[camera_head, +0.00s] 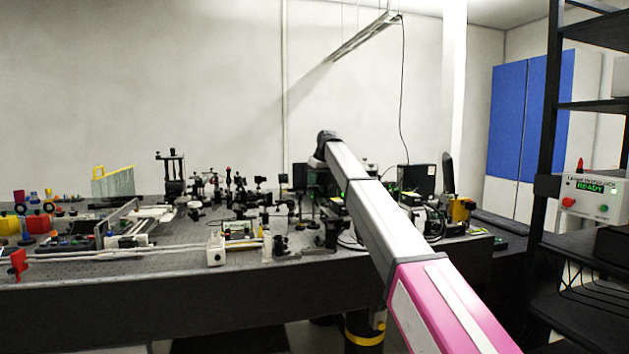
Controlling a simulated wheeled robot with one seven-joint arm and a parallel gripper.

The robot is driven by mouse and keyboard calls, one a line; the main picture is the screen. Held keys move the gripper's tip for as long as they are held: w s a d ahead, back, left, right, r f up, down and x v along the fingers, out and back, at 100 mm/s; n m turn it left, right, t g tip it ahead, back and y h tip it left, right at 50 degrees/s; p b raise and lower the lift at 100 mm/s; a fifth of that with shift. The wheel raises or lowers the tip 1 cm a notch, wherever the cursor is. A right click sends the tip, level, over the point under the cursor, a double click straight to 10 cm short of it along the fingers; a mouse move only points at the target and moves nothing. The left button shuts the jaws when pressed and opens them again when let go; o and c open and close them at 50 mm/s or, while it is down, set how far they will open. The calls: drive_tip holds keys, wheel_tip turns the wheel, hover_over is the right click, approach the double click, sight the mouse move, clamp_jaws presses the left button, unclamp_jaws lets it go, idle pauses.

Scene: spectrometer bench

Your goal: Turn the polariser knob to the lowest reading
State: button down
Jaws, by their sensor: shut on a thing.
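My arm reaches from the lower right up over the optical bench (120,278) and ends in view at a dark joint. My gripper itself does not show; the arm and the crowded optics hide whatever lies beyond that joint. I cannot pick out the polariser knob among the small black mounts, and what the gripper holds cannot be seen. A black box (416,179) with a small light label stands on the bench just right of the arm. No polariser reading can be made out.
Black posts and mounts (228,186) crowd the bench's middle. Yellow and red parts (38,223) stand at the left. On the right, a black rack (547,150) holds a white control box (588,197) reading READY. Blue-and-white cabinets (507,110) stand behind it.

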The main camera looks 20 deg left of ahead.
idle(0.4)
drive_tip(key=c, duration=1)
unclamp_jaws()
drive_tip(key=shift+c, duration=0.2)
drive_tip(key=v, duration=1)
drive_tip(key=shift+r, duration=0.4)
drive_tip(key=shift+d, duration=0.1)
